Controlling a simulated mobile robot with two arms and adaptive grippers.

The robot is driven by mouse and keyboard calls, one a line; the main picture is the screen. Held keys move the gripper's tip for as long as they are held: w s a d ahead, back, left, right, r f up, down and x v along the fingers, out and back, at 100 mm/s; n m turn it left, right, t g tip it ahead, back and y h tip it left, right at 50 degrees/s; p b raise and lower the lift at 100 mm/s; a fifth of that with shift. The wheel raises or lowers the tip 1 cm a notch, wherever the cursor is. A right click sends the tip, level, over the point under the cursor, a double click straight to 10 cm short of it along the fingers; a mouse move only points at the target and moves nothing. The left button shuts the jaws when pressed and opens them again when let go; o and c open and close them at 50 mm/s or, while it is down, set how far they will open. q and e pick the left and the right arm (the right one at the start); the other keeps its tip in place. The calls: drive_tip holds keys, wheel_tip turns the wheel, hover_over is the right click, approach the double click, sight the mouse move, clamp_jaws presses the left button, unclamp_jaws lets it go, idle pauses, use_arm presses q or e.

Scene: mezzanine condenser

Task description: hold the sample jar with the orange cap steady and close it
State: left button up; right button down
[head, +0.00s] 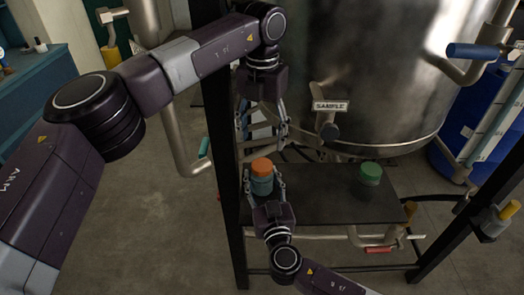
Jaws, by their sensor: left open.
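The sample jar with the orange cap (262,185) stands upright on a dark shelf (320,190) in the head view. Its orange cap (262,165) sits on top; I cannot tell how tight it is. My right gripper (264,178) reaches in from the front, with a finger on each side of the jar's body, and looks shut on it. My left gripper (264,138) points down above the cap. Its fingers are spread and empty, apart from the cap.
A green-capped jar (369,176) stands farther right on the shelf. A large steel vessel (360,75) rises behind, with a SAMPLE tag (329,106) and valve low on its front. A dark frame post (228,190) stands left of the jar. The shelf between the jars is clear.

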use_arm(q)
drive_tip(key=shift+r, duration=1.6)
use_arm(e)
drive_tip(key=c, duration=0.9)
unclamp_jaws()
drive_tip(key=shift+s, duration=0.1)
drive_tip(key=s, duration=0.4)
drive_tip(key=s+d, duration=0.1)
drive_tip(key=s, duration=0.2)
drive_tip(key=s+d, duration=0.1)
drive_tip(key=s, duration=0.3)
drive_tip(key=shift+s+d, duration=0.2)
drive_tip(key=shift+s, duration=0.1)
use_arm(q)
drive_tip(key=shift+f, duration=0.1)
use_arm(e)
drive_tip(key=shift+s+f, duration=0.1)
